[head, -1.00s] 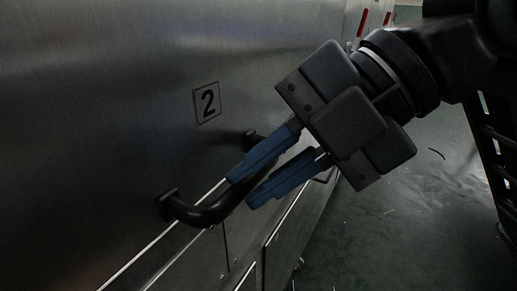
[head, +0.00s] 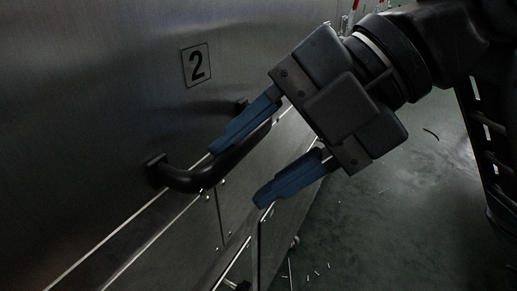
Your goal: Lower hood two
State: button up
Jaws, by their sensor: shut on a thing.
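The hood marked with a "2" plate (head: 196,65) is a brushed steel panel (head: 90,90) filling the left of the head view. Its dark curved handle (head: 190,181) stands out from the panel below the plate. My gripper (head: 236,176) reaches in from the upper right, its two blue fingers spread wide. The upper finger overlaps the handle bar in the picture and hides part of it; whether it touches cannot be told. The lower finger stands apart from the bar, with a clear gap between them.
Steel lower panels with seams and bolts (head: 222,183) run below the handle. Green floor (head: 390,220) lies open at the right, with small scraps on it.

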jog(key=shift+r, duration=0.1)
dwell(0.7)
jog(key=p+v, duration=0.2)
jog(key=v, duration=0.6)
jog(key=shift+p, duration=0.4)
